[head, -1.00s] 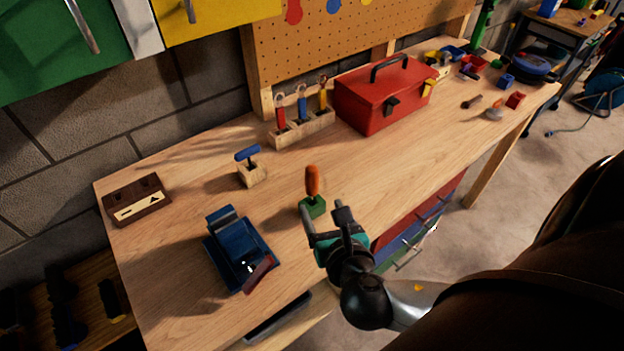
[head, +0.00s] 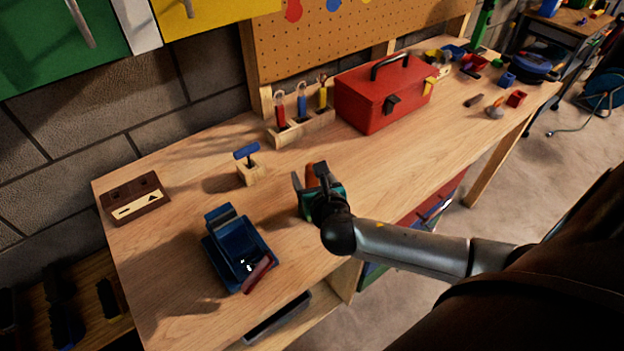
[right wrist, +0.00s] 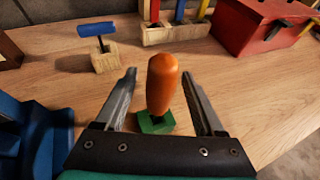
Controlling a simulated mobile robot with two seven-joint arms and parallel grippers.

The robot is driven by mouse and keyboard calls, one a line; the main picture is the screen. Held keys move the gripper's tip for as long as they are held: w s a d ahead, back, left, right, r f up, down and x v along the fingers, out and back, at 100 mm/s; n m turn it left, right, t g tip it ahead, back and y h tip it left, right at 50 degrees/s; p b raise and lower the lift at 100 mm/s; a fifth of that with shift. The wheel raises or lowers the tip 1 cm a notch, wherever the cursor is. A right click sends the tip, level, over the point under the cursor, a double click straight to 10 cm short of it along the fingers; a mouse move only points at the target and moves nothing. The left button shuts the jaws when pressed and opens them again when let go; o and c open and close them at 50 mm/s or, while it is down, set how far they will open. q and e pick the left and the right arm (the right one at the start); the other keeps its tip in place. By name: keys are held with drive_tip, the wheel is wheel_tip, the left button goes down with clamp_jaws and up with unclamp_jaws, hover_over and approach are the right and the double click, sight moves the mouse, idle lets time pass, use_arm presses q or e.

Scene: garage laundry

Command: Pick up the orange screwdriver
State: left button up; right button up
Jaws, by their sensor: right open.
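The orange screwdriver (right wrist: 162,84) stands upright, handle up, in a small green block (right wrist: 156,122) on the workbench. In the right wrist view its handle is between the two open fingers of my right gripper (right wrist: 163,95), with a gap visible on each side. In the head view the screwdriver's orange handle (head: 310,174) is partly hidden behind my right gripper (head: 309,178), and the green block is mostly covered. My left gripper is not in view.
The wooden workbench (head: 190,215) holds a blue vise (head: 240,255) to the left of the screwdriver. A blue-handled tool in a wooden block (head: 247,165), a rack of pliers (head: 303,128) and a red toolbox (head: 385,95) stand behind. The bench front right is clear.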

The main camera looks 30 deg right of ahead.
drive_tip(key=shift+x, duration=1.2)
drive_tip(key=shift+c, duration=0.2)
clamp_jaws()
